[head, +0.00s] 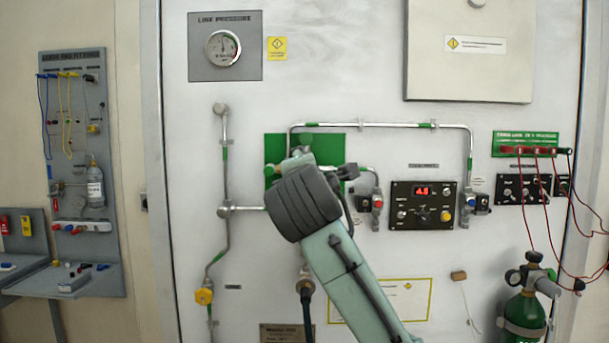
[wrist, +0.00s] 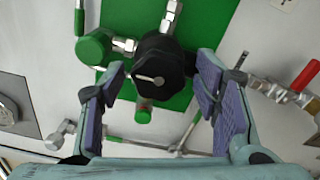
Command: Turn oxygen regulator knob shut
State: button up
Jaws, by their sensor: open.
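In the wrist view the regulator knob (wrist: 158,68) is a black, lobed knob with a pale pointer on its face. It is joined to metal fittings in front of a green panel (wrist: 215,22). My gripper (wrist: 161,82) is open, with one purple-padded finger to the left of the knob and one to the right. The fingertips come up to the knob's sides, with a visible gap at each side. I cannot tell the depth between them. In the head view my arm hides the knob, and the green panel (head: 330,143) shows behind it.
A green round part (wrist: 94,48) is joined by a fitting left of the knob. A red-handled valve (wrist: 305,75) stands right of my right finger. Pipes (head: 375,125) run along the wall. A control box (head: 423,205) and a green cylinder (head: 525,315) are to the right.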

jog(key=shift+s, duration=0.1)
jog(key=s, duration=1.2)
